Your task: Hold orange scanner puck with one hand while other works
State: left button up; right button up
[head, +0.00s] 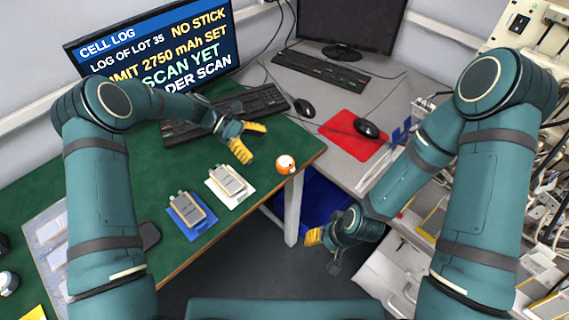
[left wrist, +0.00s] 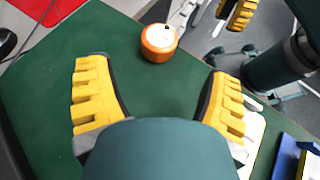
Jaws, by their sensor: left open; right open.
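The orange scanner puck (head: 285,164), with a white top, stands on the green table near its right corner. It also shows in the left wrist view (left wrist: 159,42), beyond my fingertips. My left gripper (head: 251,141) is open and empty above the table, to the left of the puck and apart from it. Its two yellow fingers are spread wide in the left wrist view (left wrist: 158,95). My right gripper (head: 324,249) is open and empty, low in front of the table's right edge and away from the puck.
A pouch cell on a white card (head: 217,188) and one on a blue card (head: 183,222) lie left of the puck. A keyboard (head: 254,103) and monitor (head: 155,50) stand behind. A red mouse mat (head: 350,148) lies on the grey desk. A blue bin (head: 318,200) is below.

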aim_at(281, 160)
pick_arm(q)
jog(key=b+x, duration=0.1)
jog(key=x, duration=0.7)
jog(key=shift+s+d+f+b, duration=0.1)
jog(key=shift+d+f+b, duration=0.05)
jog(key=shift+d+b, duration=0.2)
pick_arm(e)
jog(key=shift+w+f, duration=0.2)
jog(key=shift+f, duration=0.75)
pick_arm(q)
jog(key=c, duration=0.8)
pick_arm(e)
grip_shut()
